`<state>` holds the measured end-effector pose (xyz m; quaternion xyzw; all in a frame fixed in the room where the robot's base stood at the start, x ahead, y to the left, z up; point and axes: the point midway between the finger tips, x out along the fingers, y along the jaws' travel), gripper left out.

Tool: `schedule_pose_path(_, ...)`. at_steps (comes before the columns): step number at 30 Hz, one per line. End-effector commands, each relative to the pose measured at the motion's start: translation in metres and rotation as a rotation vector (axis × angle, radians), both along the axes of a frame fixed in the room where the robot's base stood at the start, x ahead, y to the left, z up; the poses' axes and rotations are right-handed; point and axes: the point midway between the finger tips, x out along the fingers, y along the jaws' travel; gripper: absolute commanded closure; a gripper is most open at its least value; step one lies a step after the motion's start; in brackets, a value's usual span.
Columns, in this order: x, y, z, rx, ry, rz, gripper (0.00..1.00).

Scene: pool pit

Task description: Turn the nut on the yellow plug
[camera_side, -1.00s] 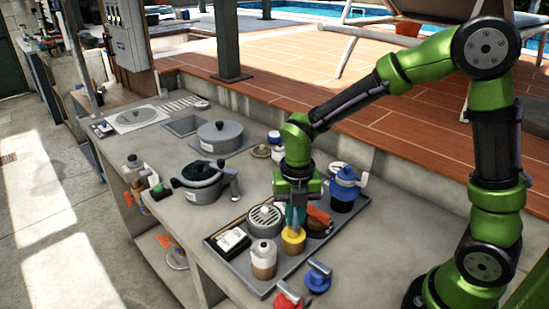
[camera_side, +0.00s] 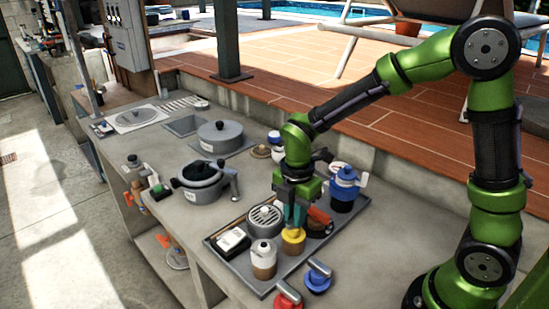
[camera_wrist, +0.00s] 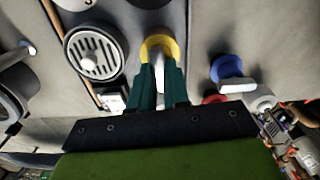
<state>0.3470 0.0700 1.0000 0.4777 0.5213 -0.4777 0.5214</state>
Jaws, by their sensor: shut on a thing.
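The yellow plug (camera_side: 293,242) stands upright on the grey tray, among other fittings. My gripper (camera_side: 294,222) points down right above it, with its green fingers at the plug's top. In the wrist view the yellow plug (camera_wrist: 152,42) shows as a ring beyond the fingertips of my gripper (camera_wrist: 161,72). A pale piece shows between the fingers, and the gripper is shut on it; it appears to be the nut on the yellow plug. The fingers hide most of the nut.
The grey tray (camera_side: 222,254) also holds a round grilled drain (camera_side: 264,218), a white-and-brown bottle (camera_side: 263,260) and a blue-topped pump (camera_side: 344,187). Blue (camera_side: 317,278) and red (camera_side: 287,298) valves stand at the tray's front right. A grey pot (camera_side: 202,183) stands to the left.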

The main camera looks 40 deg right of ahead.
Motion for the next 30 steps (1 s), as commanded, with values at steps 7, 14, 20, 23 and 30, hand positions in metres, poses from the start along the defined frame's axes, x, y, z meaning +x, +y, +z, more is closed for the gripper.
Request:
schedule_pose_path(7, 0.0002, 0.0002, 0.0003, 0.000, -0.001, -0.235, 1.00)
schedule_pose_path(14, 0.0002, 0.0001, 0.0002, 0.000, -0.001, -0.453, 1.00)
schedule_pose_path(20, 0.0001, 0.0003, 0.0002, 0.000, -0.001, -0.643, 1.00)
schedule_pose_path(23, 0.0001, 0.0003, 0.0002, 0.001, -0.001, -0.738, 1.00)
schedule_pose_path(30, 0.0001, 0.0004, 0.0002, 0.001, -0.001, -0.966, 1.00)
